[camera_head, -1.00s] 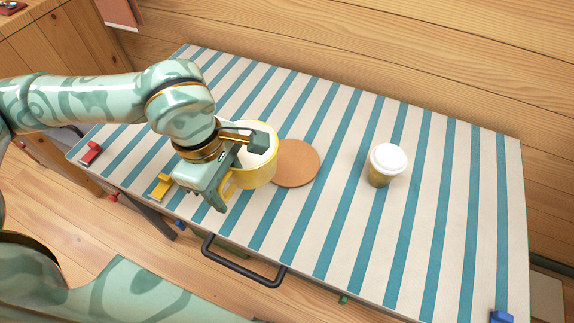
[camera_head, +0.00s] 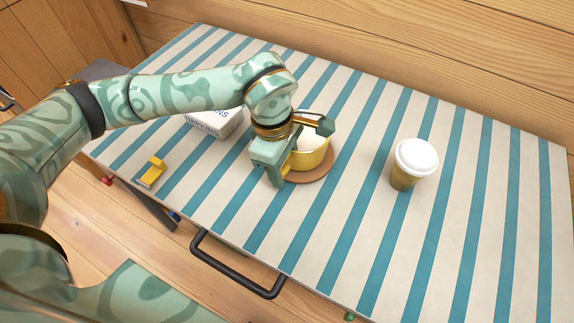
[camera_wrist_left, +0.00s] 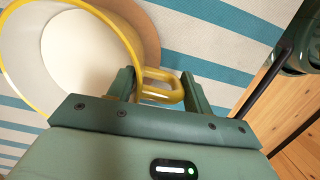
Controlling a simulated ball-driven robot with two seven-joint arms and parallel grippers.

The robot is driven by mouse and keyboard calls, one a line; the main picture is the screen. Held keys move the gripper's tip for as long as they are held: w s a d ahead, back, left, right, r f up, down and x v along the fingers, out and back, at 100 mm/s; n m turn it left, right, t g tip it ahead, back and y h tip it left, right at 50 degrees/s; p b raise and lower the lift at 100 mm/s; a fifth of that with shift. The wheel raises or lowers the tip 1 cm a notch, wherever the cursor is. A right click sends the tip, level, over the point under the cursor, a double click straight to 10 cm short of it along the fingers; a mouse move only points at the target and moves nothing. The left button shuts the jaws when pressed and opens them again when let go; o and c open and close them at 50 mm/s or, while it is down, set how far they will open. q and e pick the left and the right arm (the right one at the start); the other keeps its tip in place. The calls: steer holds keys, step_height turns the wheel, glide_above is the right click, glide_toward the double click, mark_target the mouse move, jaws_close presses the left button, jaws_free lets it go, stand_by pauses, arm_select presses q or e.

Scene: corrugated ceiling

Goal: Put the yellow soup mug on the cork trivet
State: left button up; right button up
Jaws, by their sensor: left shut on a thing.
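The yellow soup mug (camera_head: 314,155), white inside, is at the cork trivet (camera_head: 322,174) in the head view. The mug overlaps the trivet, whose round brown edge shows below and right of it. I cannot tell whether the mug's base touches the cork. My left gripper (camera_head: 294,165) is at the mug's near left side. In the left wrist view the mug (camera_wrist_left: 66,50) is large at the upper left. Its yellow handle (camera_wrist_left: 160,86) lies between the fingers of my left gripper (camera_wrist_left: 163,90), shut on it. The trivet (camera_wrist_left: 147,38) shows behind the mug. My right gripper is out of view.
A lidded paper cup (camera_head: 414,165) stands to the right on the striped table (camera_head: 350,235). A white box (camera_head: 216,122) with lettering lies behind my left arm. A yellow clip-like item (camera_head: 152,171) is near the left front edge. A dark handle (camera_head: 236,268) juts from the front.

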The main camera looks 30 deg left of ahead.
arm_select(q)
steer(key=shift+f, duration=0.3)
steer(key=shift+r, duration=0.2)
steer(key=o, duration=1.4)
steer(key=shift+f, duration=0.1)
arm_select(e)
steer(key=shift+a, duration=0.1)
arm_select(q)
steer(key=r+p, duration=0.1)
steer(key=r, duration=0.3)
steer(key=a+r+p, duration=0.1)
steer(key=r+p, duration=0.1)
steer(key=r, duration=0.2)
steer(key=r+p, duration=0.2)
steer(key=r, duration=0.2)
steer(key=shift+a, duration=0.4)
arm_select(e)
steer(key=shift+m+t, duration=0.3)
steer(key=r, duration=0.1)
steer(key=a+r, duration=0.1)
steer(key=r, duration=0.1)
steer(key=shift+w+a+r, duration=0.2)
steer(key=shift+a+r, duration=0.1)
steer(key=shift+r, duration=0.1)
